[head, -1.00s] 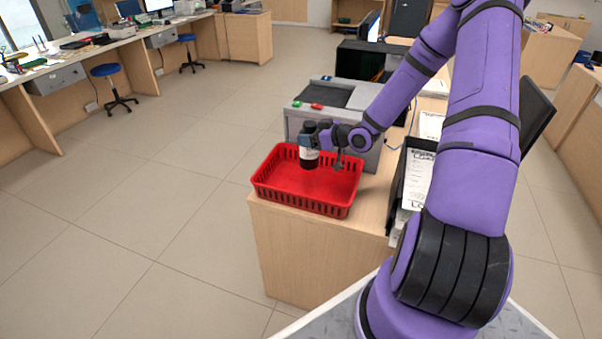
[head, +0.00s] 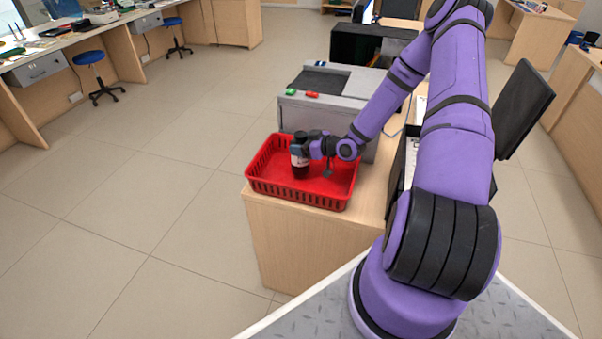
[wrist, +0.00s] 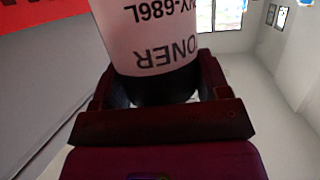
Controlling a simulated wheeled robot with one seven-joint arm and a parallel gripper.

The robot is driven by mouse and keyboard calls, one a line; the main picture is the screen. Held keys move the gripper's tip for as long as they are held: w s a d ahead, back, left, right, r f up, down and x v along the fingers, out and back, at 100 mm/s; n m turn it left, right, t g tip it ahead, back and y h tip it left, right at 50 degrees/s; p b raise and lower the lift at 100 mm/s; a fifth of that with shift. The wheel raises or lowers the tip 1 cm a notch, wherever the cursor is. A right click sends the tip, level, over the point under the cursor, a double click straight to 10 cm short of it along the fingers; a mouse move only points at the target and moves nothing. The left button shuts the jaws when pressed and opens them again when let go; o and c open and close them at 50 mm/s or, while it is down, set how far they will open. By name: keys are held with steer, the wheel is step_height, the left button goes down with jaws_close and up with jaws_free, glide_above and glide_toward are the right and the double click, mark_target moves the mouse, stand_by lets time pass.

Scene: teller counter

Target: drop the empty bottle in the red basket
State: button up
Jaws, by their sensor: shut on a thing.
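The bottle (head: 300,160) is dark with a white label and stands roughly upright in my gripper (head: 305,146). In the wrist view the bottle (wrist: 155,45) fills the space between the fingers, and its label reads "TONER" in part, upside down. My gripper is shut on it. The red basket (head: 300,199) sits on the corner of the wooden counter, and the bottle is over or inside its left-middle part. I cannot tell whether the bottle touches the basket floor. A red surface, likely the basket (wrist: 40,12), shows at the wrist view's upper left.
A grey machine (head: 325,107) with green and red buttons stands just behind the basket. A black monitor (head: 525,108) and a black paper tray (head: 405,165) are to the right. The wooden counter (head: 290,240) ends left of the basket, with open floor beyond.

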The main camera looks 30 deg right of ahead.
steer(key=shift+f, duration=0.5)
steer(key=o, duration=1.2)
steer(key=shift+s, duration=0.1)
steer(key=v, duration=0.7)
steer(key=shift+s, duration=0.15)
steer(key=shift+d, duration=0.1)
steer(key=shift+r, duration=0.1)
